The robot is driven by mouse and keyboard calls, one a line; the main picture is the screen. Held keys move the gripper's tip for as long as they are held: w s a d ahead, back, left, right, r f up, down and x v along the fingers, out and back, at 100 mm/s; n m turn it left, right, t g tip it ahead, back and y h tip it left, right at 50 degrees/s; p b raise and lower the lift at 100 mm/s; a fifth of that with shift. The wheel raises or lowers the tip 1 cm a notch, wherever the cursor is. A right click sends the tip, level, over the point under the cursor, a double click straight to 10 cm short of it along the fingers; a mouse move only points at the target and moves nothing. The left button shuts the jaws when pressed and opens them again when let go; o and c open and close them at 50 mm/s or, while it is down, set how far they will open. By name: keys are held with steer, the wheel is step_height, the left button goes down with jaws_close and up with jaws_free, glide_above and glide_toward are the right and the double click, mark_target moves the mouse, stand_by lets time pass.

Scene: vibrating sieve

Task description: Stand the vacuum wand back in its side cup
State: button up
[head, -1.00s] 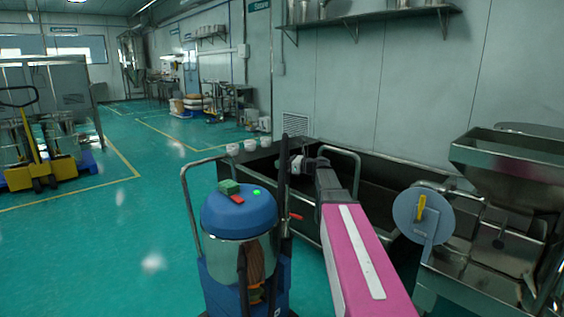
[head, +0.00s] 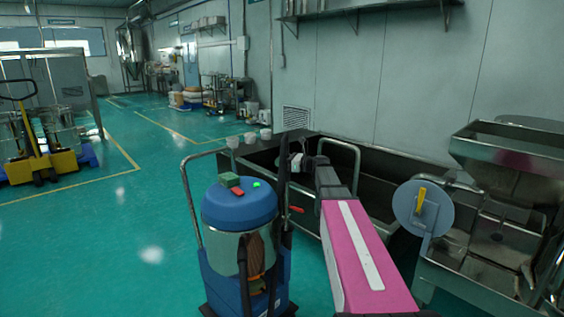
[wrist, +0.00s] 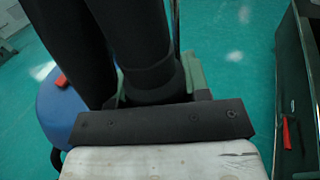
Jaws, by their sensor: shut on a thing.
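The black vacuum wand (head: 283,160) is roughly upright at the right side of the blue-lidded vacuum (head: 240,206). My gripper (head: 289,163) is shut on the wand from the right, above the lid's height. In the wrist view, my gripper's greenish fingers (wrist: 157,88) lie on either side of the wand's dark collar (wrist: 152,80). A second thick black tube runs beside it at the left. The side cup cannot be made out; the wand's lower end is lost against dark parts on the vacuum's right side.
A metal push handle (head: 187,190) rises at the vacuum's left. A dark steel trough (head: 390,165) with a red lever (head: 296,209) stands close behind and right. The metal sieve machine (head: 500,225) is at the far right. Green floor (head: 120,230) is clear at the left.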

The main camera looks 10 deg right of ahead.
mark_target(283, 179)
steer(key=shift+f, duration=4.35)
stand_by(1.4)
steer(key=o, duration=1)
steer(key=shift+d, duration=0.1)
steer(key=v, duration=1)
steer(key=shift+s+d, duration=0.2)
steer(key=shift+d, duration=0.05)
